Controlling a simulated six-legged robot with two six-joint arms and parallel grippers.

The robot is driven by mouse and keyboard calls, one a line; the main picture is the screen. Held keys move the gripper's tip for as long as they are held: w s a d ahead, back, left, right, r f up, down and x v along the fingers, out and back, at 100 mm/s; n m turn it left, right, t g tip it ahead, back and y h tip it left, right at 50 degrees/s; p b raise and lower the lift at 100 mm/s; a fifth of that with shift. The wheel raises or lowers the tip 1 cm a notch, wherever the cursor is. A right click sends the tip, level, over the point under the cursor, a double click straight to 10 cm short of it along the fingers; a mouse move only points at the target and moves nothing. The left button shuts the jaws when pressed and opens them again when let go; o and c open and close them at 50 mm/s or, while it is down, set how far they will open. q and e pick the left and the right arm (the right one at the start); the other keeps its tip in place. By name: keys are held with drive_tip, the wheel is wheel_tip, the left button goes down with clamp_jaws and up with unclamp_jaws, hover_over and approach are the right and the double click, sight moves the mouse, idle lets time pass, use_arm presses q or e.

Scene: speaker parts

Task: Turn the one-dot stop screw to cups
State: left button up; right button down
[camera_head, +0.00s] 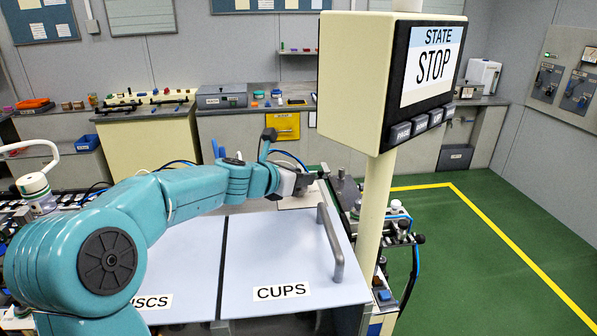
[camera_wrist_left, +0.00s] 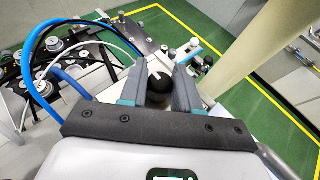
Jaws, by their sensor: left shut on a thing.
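My left arm reaches from the left across the pale covers, and my left gripper (camera_head: 308,182) is at the far edge of the cups cover (camera_head: 285,250). In the left wrist view, the two fingers of my left gripper (camera_wrist_left: 158,92) are shut on a round black knob (camera_wrist_left: 157,86) with a small white mark. Dots on the knob cannot be made out, so I cannot tell if it is the one-dot stop screw. In the head view the gripper and arm hide the knob. My right gripper is not in view.
A post carries a display (camera_head: 433,66) reading "STATE STOP", close to the right of my left gripper. A grey handle (camera_head: 331,245) stands on the cups cover. Metal fittings and blue hoses (camera_head: 400,235) lie around the post. Green floor (camera_head: 470,260) is free at the right.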

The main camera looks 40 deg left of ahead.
use_arm(q)
drive_tip(key=m+h, duration=0.1)
drive_tip(key=m+h+p, duration=0.1)
drive_tip(key=h, duration=0.1)
drive_tip(key=shift+a+r+m, duration=0.15)
drive_tip(key=shift+r+m, duration=0.05)
drive_tip(key=shift+m, duration=0.1)
drive_tip(key=shift+m+g+h, duration=0.6)
drive_tip(key=shift+m+h, duration=1)
drive_tip(key=shift+h, duration=0.3)
drive_tip(key=o, duration=1)
drive_tip(key=shift+f, duration=0.1)
drive_tip(key=shift+c, duration=0.2)
